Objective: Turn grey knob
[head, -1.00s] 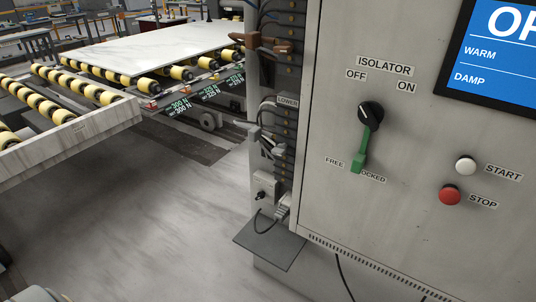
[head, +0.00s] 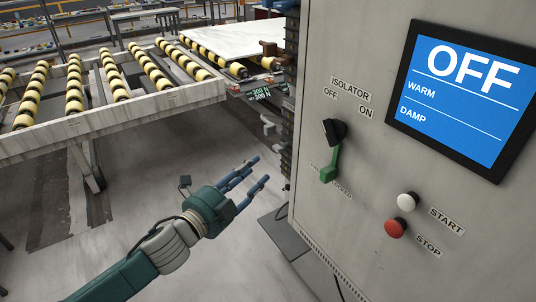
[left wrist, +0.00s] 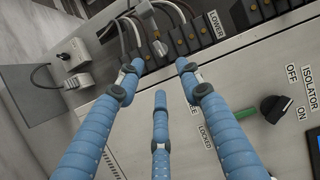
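In the left wrist view, a small pale box (left wrist: 75,54) with a dark knob-like part and cables is at upper left. My left gripper (head: 252,172) is open and empty, its blue fingers spread left of the cabinet, apart from the knob. My right gripper is out of view.
A white START button (head: 406,202), a red STOP button (head: 395,228) and a screen (head: 460,95) reading OFF are on the cabinet. A roller conveyor (head: 120,120) and a stone slab (head: 235,38) stand behind. Cables line the cabinet's side. Open floor lies left.

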